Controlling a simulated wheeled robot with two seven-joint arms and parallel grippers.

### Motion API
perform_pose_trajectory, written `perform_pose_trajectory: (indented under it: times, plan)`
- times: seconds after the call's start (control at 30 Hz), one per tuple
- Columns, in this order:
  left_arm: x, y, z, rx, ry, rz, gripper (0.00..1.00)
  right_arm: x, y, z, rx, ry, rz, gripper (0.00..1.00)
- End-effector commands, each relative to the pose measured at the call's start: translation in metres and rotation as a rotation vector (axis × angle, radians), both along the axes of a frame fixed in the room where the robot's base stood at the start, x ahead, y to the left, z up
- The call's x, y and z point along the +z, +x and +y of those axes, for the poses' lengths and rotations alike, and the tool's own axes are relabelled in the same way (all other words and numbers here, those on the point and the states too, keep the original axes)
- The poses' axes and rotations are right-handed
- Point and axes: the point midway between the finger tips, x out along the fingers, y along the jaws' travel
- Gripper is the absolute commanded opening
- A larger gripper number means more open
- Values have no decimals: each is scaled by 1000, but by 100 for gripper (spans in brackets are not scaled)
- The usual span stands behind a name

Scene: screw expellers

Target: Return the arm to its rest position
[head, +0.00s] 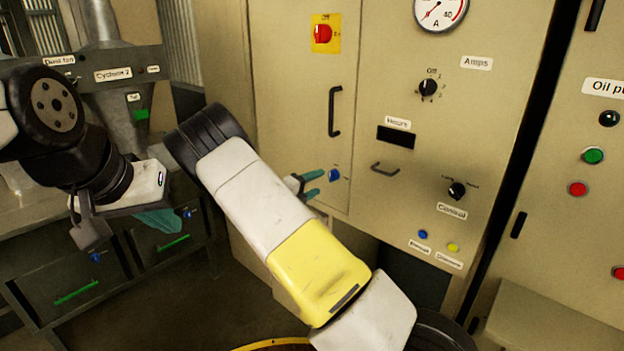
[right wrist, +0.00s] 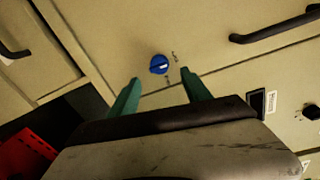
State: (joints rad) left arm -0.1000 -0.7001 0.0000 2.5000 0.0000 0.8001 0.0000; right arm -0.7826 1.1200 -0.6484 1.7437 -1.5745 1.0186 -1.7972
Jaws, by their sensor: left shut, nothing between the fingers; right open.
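My right arm reaches across the head view to a beige cabinet door (head: 285,60). Its gripper (head: 318,183) is open, teal fingers apart, with nothing between them. A blue knob (head: 335,175) on the cabinet is just beyond the fingertips. In the right wrist view my right gripper (right wrist: 160,80) points at the blue knob (right wrist: 159,64), which shows between and beyond the tips. I cannot tell the exact gap. My left gripper (head: 165,222) is shut and empty at the left, in front of the grey drawers (head: 160,245).
The cabinet carries a door handle (head: 334,111), a red switch (head: 323,33), a selector (head: 428,88) and an ammeter (head: 440,10). A second panel with buttons (head: 593,156) is at the right. A red object (right wrist: 25,155) shows low in the right wrist view.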

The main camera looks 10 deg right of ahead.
Motion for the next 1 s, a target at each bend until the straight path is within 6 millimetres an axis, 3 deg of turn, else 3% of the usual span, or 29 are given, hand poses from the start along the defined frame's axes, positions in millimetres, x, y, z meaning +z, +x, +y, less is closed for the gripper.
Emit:
perform_pose_trajectory:
  times: [0.37,0.53,0.67,0.8,1.0]
  plan:
    - [0,0,0,0,0,0,0,0,-5,5,-1,1,1,57]
    - [0,0,0,0,0,0,0,7,-17,-12,-71,109,-54,57]
    - [0,0,0,0,0,0,0,18,-50,-43,-242,363,-195,57]
    - [0,0,0,0,0,0,0,28,-100,-70,-499,694,-410,57]
    - [0,0,0,0,0,0,0,48,-168,-79,-880,1103,-738,57]
